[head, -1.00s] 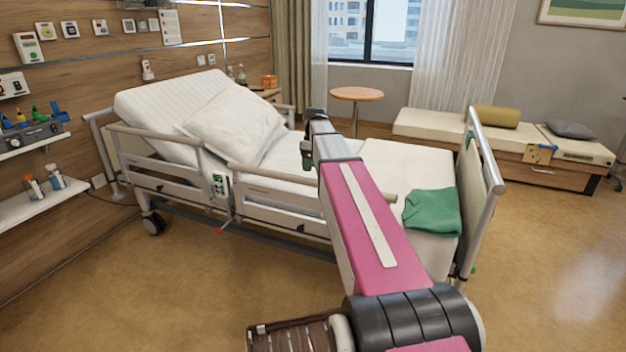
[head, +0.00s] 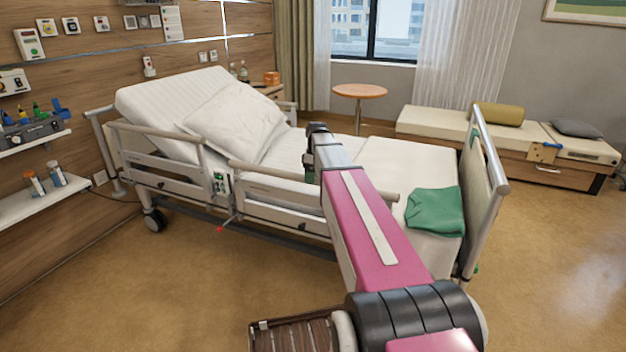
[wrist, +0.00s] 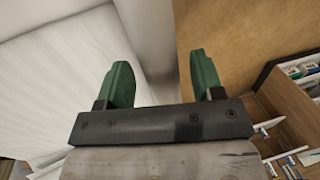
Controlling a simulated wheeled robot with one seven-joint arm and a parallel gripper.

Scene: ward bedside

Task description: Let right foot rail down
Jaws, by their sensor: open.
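The hospital bed (head: 415,165) stands with its near side towards me. The foot rail (head: 262,188) on this near side is raised, with a pale top bar and panels below. My arm crosses in front of its foot end. My gripper (head: 310,168) is over the rail's top bar, partly hidden by my own arm. In the wrist view my gripper (wrist: 160,82) has two green fingers, open and apart. A pale bar, apparently the rail (wrist: 150,35), runs up between them. I cannot tell whether they touch it.
The head rail (head: 155,140) is also up; a control panel (head: 220,183) and red lever (head: 220,229) are near the gap between rails. A green cloth (head: 435,211) lies on the bed before the footboard (head: 488,170).

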